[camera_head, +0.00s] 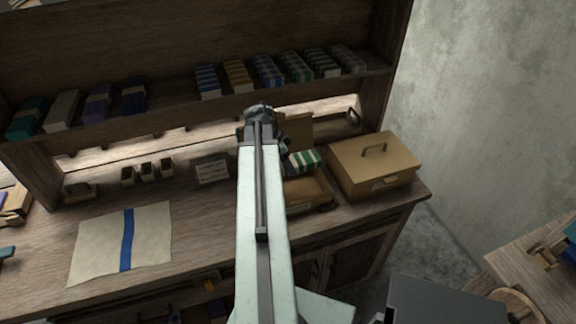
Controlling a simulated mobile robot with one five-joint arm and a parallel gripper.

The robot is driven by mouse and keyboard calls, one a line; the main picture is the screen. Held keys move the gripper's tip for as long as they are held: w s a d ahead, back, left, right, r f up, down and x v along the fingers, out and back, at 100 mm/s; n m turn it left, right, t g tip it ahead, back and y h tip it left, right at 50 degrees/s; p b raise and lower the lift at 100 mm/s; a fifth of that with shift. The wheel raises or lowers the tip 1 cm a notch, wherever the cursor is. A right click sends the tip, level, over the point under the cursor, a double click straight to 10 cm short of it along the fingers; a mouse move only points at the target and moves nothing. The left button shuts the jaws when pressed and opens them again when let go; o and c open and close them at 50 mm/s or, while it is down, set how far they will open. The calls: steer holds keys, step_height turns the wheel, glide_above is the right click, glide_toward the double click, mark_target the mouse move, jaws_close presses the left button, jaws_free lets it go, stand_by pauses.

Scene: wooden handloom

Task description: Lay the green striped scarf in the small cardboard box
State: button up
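The green and white striped scarf (307,160), a folded bundle, shows at the back of the small cardboard box (312,193). I cannot tell whether it is above the box or resting in it. The box stands open on the bench, its raised lid flap (299,129) behind it. My arm reaches forward over the bench and covers the box's left side. My gripper (284,154) is at the scarf's left end, mostly hidden behind my arm's dark wrist. Its fingertips are not clear, so I cannot tell whether they grip the scarf.
A larger closed tan box (374,164) with a handle stands right of the small box. A cream cloth with a blue stripe (122,242) lies on the bench at left. A small label card (211,171) stands behind.

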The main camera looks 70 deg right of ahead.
step_height(320, 180, down, 15)
steer(key=b, duration=1.5)
steer(key=shift+f, duration=0.15)
steer(key=o, duration=1.5)
steer(key=p+v, duration=0.7)
steer(key=v, duration=0.1)
